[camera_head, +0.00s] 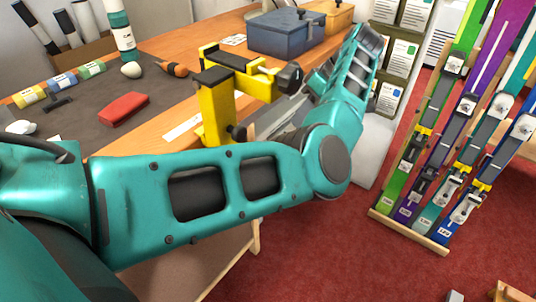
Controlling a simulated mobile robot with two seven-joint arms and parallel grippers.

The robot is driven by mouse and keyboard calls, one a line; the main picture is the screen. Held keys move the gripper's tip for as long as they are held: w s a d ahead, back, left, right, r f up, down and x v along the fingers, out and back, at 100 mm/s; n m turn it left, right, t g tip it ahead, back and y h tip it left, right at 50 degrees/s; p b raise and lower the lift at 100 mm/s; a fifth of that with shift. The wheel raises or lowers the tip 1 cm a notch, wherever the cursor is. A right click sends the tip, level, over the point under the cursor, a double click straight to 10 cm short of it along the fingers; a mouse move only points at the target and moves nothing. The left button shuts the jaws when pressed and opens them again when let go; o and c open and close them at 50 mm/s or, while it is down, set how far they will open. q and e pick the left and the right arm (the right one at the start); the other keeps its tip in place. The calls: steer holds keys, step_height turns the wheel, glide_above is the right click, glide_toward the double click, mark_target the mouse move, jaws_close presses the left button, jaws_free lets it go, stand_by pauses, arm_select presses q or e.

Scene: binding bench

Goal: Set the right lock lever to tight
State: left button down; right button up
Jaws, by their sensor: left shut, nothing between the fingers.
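A yellow clamp (216,108) with a black top pad stands at the front edge of the wooden bench. A dark knob (289,78) shows at the right end of its yellow arm, and a smaller dark knob (237,132) shows low on its post. I cannot tell which of these, if either, is the right lock lever. My left arm crosses the front of the view and bends up at the right. My left gripper (303,84) is shut and empty, mostly hidden near the clamp's right end; contact cannot be told. My right gripper is not in view.
Several skis (430,140) stand in a rack at the right. A red block (124,109) lies on the dark mat (75,120). A blue-grey box (284,34) stands behind the clamp. Red floor (330,245) is open in front.

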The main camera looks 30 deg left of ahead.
arm_select(q)
steer(key=s+p+x, duration=0.1)
steer(key=s+x, duration=0.1)
steer(key=x, duration=1)
steer(key=shift+s, duration=0.35)
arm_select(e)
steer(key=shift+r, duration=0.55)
